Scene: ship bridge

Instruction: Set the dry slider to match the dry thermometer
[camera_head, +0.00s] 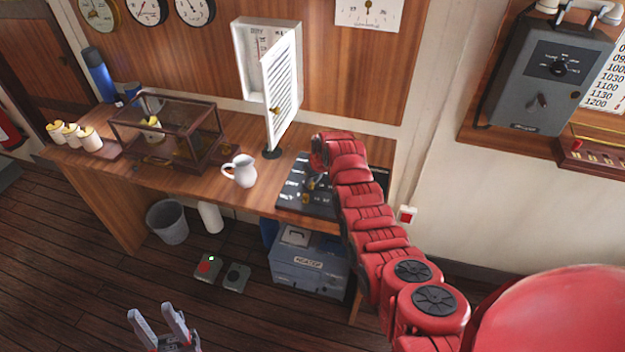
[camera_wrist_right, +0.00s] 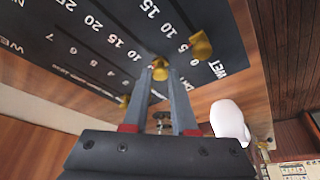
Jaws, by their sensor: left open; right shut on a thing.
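The dark slider board (camera_head: 293,196) lies on the wooden desk and fills the top of the right wrist view (camera_wrist_right: 60,45). It has numbered scales marked DRY and WET. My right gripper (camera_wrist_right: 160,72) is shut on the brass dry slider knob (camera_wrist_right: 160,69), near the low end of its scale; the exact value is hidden. The brass wet slider knob (camera_wrist_right: 200,45) is beside it. The white louvred box (camera_head: 252,70) stands open, with thermometers inside; their readings are too small to tell. My left gripper (camera_head: 155,314) is open and empty, low over the floor.
A white jug (camera_head: 240,171) stands left of the board and also shows in the wrist view (camera_wrist_right: 228,118). A glass case (camera_head: 175,130) and several cream pots (camera_head: 75,136) are further left. A grey toolbox (camera_head: 308,265) and a bin (camera_head: 168,222) stand below.

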